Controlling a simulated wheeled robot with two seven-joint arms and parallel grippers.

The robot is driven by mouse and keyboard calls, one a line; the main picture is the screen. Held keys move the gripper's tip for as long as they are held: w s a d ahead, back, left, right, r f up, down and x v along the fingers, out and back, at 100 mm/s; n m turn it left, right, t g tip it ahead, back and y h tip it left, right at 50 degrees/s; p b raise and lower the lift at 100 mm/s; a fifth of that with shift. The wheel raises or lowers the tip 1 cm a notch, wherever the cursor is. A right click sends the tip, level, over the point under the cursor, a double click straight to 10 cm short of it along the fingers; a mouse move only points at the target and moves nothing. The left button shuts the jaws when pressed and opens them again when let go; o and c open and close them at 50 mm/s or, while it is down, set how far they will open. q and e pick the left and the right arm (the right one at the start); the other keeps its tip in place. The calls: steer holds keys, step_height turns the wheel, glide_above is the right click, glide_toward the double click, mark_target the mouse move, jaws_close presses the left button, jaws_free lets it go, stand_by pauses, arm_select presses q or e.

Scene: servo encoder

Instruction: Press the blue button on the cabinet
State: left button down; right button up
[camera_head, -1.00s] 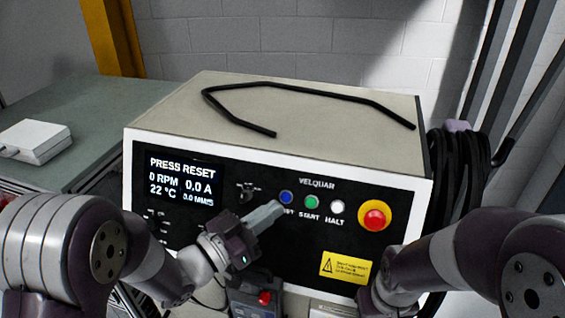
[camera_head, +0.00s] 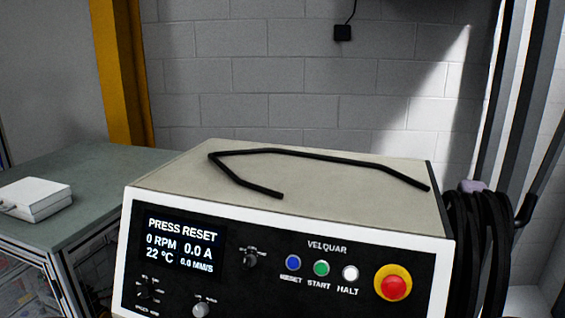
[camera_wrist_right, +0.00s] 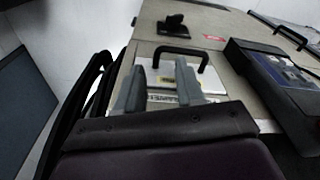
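The cabinet (camera_head: 150,199) stands in the middle of the head view with its black front panel facing me. The blue button (camera_head: 293,262) sits on the panel above the RESET label, left of the green START button (camera_head: 321,268) and the white HALT button (camera_head: 350,273). The display (camera_head: 183,246) reads PRESS RESET, 0 RPM, 0.0 A. Neither gripper shows in the head view now. In the right wrist view my right gripper (camera_wrist_right: 160,84) has its two grey fingers apart with nothing between them. The blue button is not seen there.
A red emergency knob (camera_head: 393,287) on a yellow ring is at the panel's right. A black cable (camera_head: 330,158) lies on the cabinet top. A white box (camera_head: 35,198) rests on the green table (camera_head: 95,160) at left. Coiled black cables (camera_head: 477,240) hang at right.

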jaws_close()
stand_by(1.5)
